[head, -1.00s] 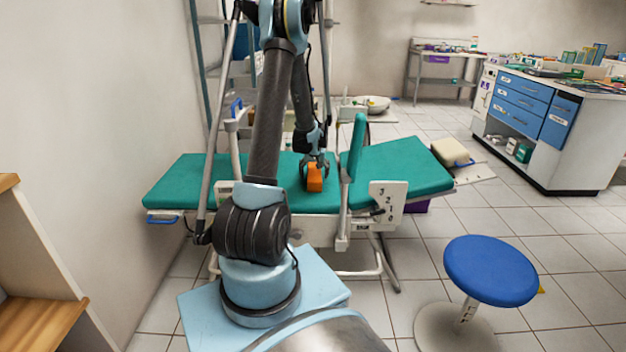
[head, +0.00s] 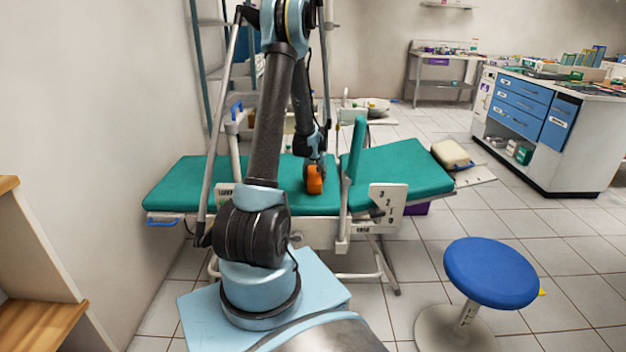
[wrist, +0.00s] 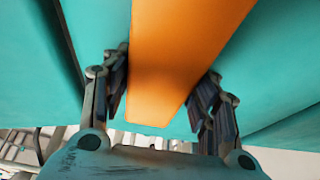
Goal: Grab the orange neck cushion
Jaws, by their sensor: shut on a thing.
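The orange neck cushion (head: 314,181) rests on the green padded dental chair (head: 395,172), near its middle and left of the upright green pad. My gripper (head: 315,165) reaches down onto the cushion from above. In the wrist view the orange cushion (wrist: 178,60) fills the middle, between the two dark fingers of my gripper (wrist: 165,95). The gripper is shut on the cushion, with a finger at each side of it. The cushion's underside and its exact contact with the chair are hidden in the head view.
An upright green pad (head: 356,148) stands just right of the cushion. A blue round stool (head: 490,270) is at the front right. A white cabinet with blue drawers (head: 535,125) stands at the back right.

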